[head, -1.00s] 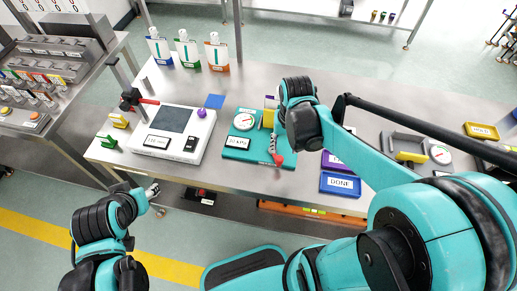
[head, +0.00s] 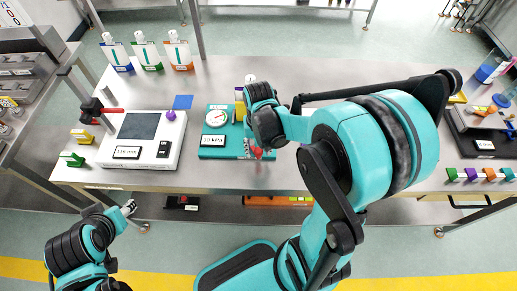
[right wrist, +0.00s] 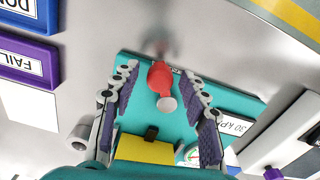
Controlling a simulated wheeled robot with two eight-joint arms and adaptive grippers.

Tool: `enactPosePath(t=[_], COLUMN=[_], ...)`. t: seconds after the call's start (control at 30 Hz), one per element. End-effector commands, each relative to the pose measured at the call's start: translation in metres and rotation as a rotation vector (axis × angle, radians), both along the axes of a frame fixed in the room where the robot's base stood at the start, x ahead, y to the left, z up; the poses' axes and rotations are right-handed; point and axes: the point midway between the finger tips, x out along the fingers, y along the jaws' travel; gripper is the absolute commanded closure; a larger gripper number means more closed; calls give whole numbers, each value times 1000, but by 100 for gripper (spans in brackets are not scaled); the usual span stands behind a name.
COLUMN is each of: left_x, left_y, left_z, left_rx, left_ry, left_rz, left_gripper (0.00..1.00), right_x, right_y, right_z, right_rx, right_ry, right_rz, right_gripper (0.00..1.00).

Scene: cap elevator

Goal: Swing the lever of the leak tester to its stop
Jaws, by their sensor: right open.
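The leak tester (head: 211,153) is a teal plate with a round gauge (head: 215,118), a "30 kPa" label and a yellow block (head: 240,104). Its lever ends in a red knob (head: 256,153), low at the plate's right side. In the right wrist view the red knob (right wrist: 160,76) lies between the two fingers of my right gripper (right wrist: 160,72), with visible gaps on both sides. That gripper is open, over the plate. The lever's shaft is mostly hidden in the head view. My left gripper (head: 129,208) is in front of the table, far from the tester; its fingers are too small to judge.
The right wrist view shows a purple tray (right wrist: 22,62) and a blue tray (right wrist: 30,12) beside the tester. Bare table lies behind the tester.

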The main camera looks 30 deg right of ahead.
Motion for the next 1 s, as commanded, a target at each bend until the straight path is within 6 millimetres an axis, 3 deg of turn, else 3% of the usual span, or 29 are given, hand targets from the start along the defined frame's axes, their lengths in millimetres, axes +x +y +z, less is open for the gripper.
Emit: enactPosePath(t=[0.07, 0.23, 0.67, 1.0], left_x=[0, 0, 0, 0], left_y=[0, 0, 0, 0], left_z=[0, 0, 1, 2], left_rx=[0, 0, 0, 0], left_ry=[0, 0, 0, 0], left_rz=[0, 0, 0, 0], left_gripper=[53, 53, 53, 53], right_x=[0, 0, 0, 2], right_y=[0, 0, -3, -19], right_z=[0, 0, 1, 1], right_rx=[0, 0, 0, 0], right_ry=[0, 0, 0, 0], right_rz=[0, 0, 45, 278], right_gripper=[55, 100, 100, 100])
